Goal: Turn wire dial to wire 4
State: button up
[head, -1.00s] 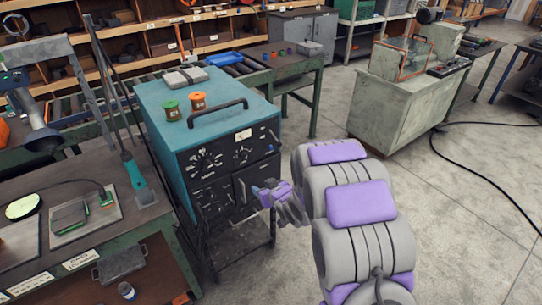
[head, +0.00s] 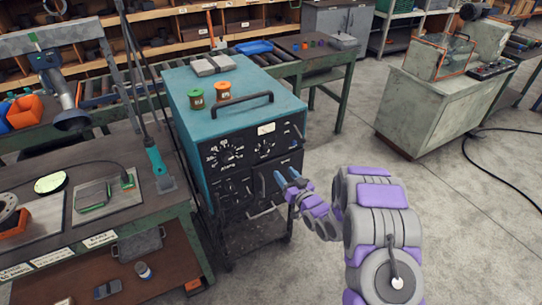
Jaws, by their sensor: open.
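The teal welding machine (head: 232,120) stands on a dark cart, with its black front panel facing me. A large dial (head: 226,154) with white markings sits at the upper left of the panel, and a smaller dial (head: 264,147) is to its right. More knobs sit lower on the panel. Which dial is the wire dial, and its setting, are too small to read. My gripper (head: 287,178) is open and empty in front of the panel's lower right, its blue-grey fingertips pointing towards the panel. It appears apart from the dials.
A green spool (head: 196,98) and an orange spool (head: 223,90) stand on the machine beside its black handle (head: 243,100). A workbench (head: 110,215) with tools is close on the left. A grey cabinet (head: 430,105) stands at the right; the floor between is open.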

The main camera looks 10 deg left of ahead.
aim_at(267, 152)
jog(key=b+x, duration=0.1)
jog(key=x, duration=1.1)
jog(key=shift+w+a+f+b, duration=0.1)
jog(key=shift+w+a+b, duration=0.15)
jog(key=shift+a+b, duration=0.1)
grip_shut()
